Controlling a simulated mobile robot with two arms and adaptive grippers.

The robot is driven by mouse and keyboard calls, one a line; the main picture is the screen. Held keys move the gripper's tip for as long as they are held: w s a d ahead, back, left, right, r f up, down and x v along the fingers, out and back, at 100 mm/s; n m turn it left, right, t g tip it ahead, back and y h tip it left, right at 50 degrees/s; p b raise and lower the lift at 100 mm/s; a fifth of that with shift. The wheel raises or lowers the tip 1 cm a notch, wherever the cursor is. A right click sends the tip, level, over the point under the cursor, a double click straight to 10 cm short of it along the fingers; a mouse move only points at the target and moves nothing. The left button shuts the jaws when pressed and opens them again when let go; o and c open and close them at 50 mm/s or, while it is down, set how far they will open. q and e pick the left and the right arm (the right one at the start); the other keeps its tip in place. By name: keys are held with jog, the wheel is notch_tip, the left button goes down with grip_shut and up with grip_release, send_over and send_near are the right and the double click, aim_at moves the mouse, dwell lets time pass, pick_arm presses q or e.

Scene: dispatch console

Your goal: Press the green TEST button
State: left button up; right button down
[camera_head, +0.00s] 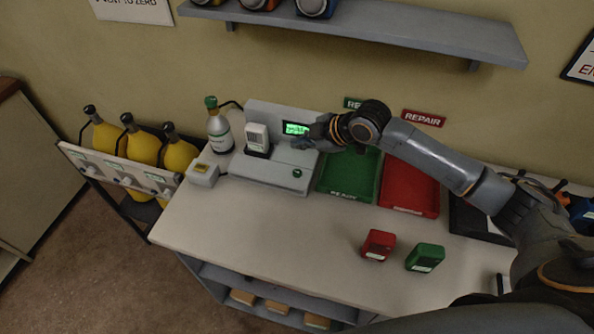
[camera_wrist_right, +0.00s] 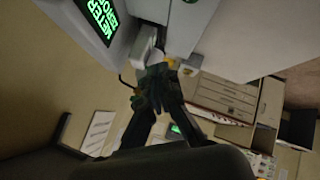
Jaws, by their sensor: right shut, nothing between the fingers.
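The grey test console (camera_head: 270,180) stands at the back left of the bench. Its small round green button (camera_head: 297,173) is on the front right of its lower top face; its label is too small to read. My right gripper (camera_head: 303,143) is shut and empty, above and behind the button, beside the lit green screen (camera_head: 294,128). In the right wrist view the shut fingertips (camera_wrist_right: 167,68) point at the console, with the screen (camera_wrist_right: 98,18) at upper left. I cannot make out the button there. My left gripper is not in view.
A white handheld meter (camera_head: 257,137) stands in the console. A green-capped bottle (camera_head: 218,130) is at its left. The green READY tray (camera_head: 347,172) and red tray (camera_head: 408,186) lie to the right. Red (camera_head: 378,245) and green (camera_head: 425,257) devices stand near the front.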

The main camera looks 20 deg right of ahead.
notch_tip(320, 180, down, 4)
jog(key=b, duration=0.3)
jog(key=shift+r+b, duration=0.1)
jog(key=shift+b, duration=0.2)
jog(key=b, duration=0.4)
send_over(300, 174)
notch_tip(300, 174, down, 4)
jog(key=shift+f, duration=0.15)
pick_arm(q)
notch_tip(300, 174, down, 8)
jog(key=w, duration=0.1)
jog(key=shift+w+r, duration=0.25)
pick_arm(e)
jog(key=shift+f, duration=0.4)
jog(key=shift+f, duration=0.2)
jog(key=shift+f, duration=0.25)
